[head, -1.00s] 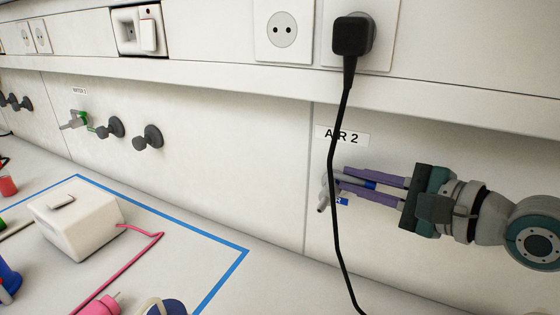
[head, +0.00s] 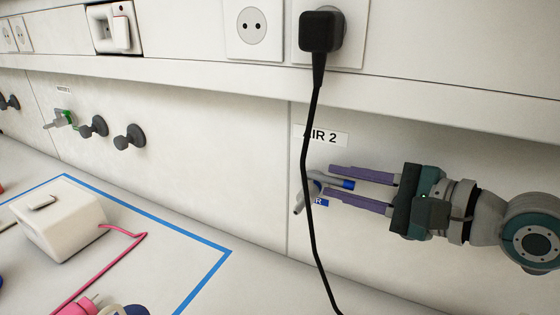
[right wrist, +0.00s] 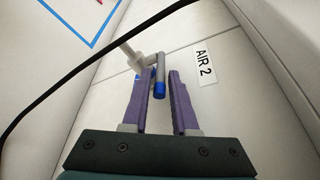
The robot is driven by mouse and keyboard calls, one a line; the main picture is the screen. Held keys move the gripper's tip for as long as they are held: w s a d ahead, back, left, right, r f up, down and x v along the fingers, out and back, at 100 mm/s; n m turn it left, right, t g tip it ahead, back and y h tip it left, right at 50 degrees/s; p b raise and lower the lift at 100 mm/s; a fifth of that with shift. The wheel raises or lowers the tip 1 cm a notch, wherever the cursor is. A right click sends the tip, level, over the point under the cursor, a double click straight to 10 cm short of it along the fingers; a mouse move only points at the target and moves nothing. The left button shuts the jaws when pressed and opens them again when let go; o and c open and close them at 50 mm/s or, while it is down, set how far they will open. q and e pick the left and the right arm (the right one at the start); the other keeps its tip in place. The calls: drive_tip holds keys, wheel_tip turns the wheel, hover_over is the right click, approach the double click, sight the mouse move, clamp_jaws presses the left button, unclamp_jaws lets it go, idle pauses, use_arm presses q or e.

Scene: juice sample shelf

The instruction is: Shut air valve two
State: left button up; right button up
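The air valve two (head: 314,187) is a grey tap on the white wall panel, under the label AIR 2 (head: 327,137). Its grey lever with a blue tip (head: 346,184) points right, between the fingers of my right gripper (head: 328,181). The fingers are purple and apart. In the right wrist view the lever (right wrist: 160,77) stands between the open fingers, nearer the left one, with a clear gap to the right one. The black cable hides part of the valve in the head view. My left gripper is not in view.
A black cable (head: 308,160) hangs from a plug (head: 321,31) in front of the valve. A green-marked tap (head: 62,119) and dark knobs (head: 130,137) are further left. A white box (head: 62,225) stands on the bench inside blue tape (head: 190,240).

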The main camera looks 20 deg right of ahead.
drive_tip(key=p+v, duration=0.1)
drive_tip(key=v, duration=0.7)
drive_tip(key=shift+s, duration=0.35)
drive_tip(key=shift+d+r, duration=0.1)
drive_tip(key=shift+r, duration=0.05)
